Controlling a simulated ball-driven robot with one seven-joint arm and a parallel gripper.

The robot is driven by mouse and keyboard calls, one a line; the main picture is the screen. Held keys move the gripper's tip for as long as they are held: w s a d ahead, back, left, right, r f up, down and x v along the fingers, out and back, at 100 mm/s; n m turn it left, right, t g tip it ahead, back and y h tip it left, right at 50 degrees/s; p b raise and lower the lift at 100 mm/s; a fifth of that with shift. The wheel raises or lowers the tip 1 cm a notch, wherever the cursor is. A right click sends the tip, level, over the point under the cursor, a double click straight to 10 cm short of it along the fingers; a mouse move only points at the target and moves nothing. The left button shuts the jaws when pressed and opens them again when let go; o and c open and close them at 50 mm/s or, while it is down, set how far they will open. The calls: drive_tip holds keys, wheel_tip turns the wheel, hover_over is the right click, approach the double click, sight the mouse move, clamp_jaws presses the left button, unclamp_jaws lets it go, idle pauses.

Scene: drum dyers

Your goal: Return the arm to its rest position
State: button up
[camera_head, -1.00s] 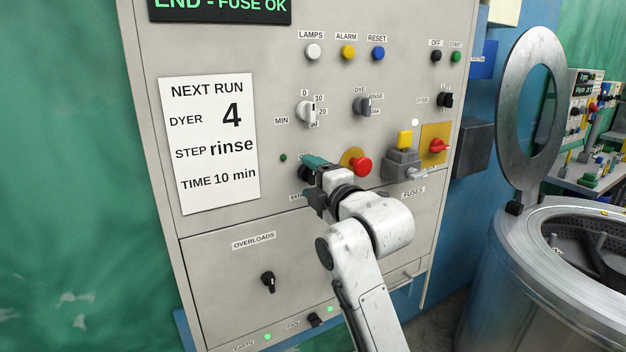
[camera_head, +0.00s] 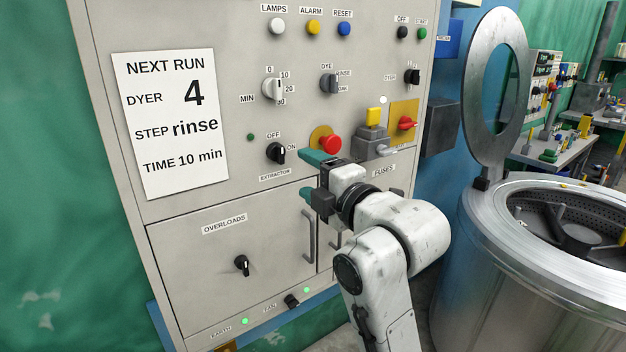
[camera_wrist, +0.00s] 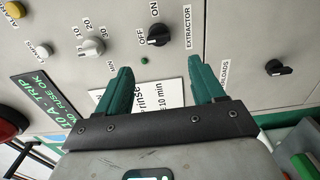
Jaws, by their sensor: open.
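My gripper (camera_head: 308,175) is open and empty, in front of the control panel (camera_head: 180,215), just below and right of the black extractor knob (camera_head: 276,153). Its two green fingers point left toward the panel in the head view. My white arm is bent, reaching up from the bottom of that view. In the wrist view my gripper (camera_wrist: 160,68) has its fingers spread apart, with nothing between them but part of the white note behind. The extractor knob (camera_wrist: 158,35) stands beyond the fingertips, apart from them.
A red button (camera_head: 331,144), a yellow switch on a grey block (camera_head: 371,140) and door handles (camera_head: 308,238) stick out near my gripper. The overloads knob (camera_head: 241,264) is lower left. A steel drum (camera_head: 470,270) with a raised ring lid (camera_head: 476,75) stands to the right.

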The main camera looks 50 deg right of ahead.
drive_tip(key=shift+s, duration=0.2)
idle(0.5)
drive_tip(key=s+a+f+m+g+y, duration=0.2)
drive_tip(key=a+f+m+g, duration=0.2)
drive_tip(key=f, duration=0.8)
drive_tip(key=s+a+f+m+g+y, duration=0.2)
drive_tip(key=a+f+m+g, duration=0.15)
drive_tip(key=f, duration=0.85)
drive_tip(key=s+a+f+m+g, duration=0.3)
drive_tip(key=s+f+m+g, duration=0.1)
drive_tip(key=s+f, duration=0.5)
drive_tip(key=s+a+f+m+g, duration=0.3)
drive_tip(key=s+f+m+g, duration=0.1)
drive_tip(key=s+f, duration=0.6)
drive_tip(key=shift+s+a+f+g+y, duration=0.25)
drive_tip(key=shift+s+g+y, duration=0.2)
drive_tip(key=shift+s, duration=0.45)
drive_tip(key=shift+r, duration=0.15)
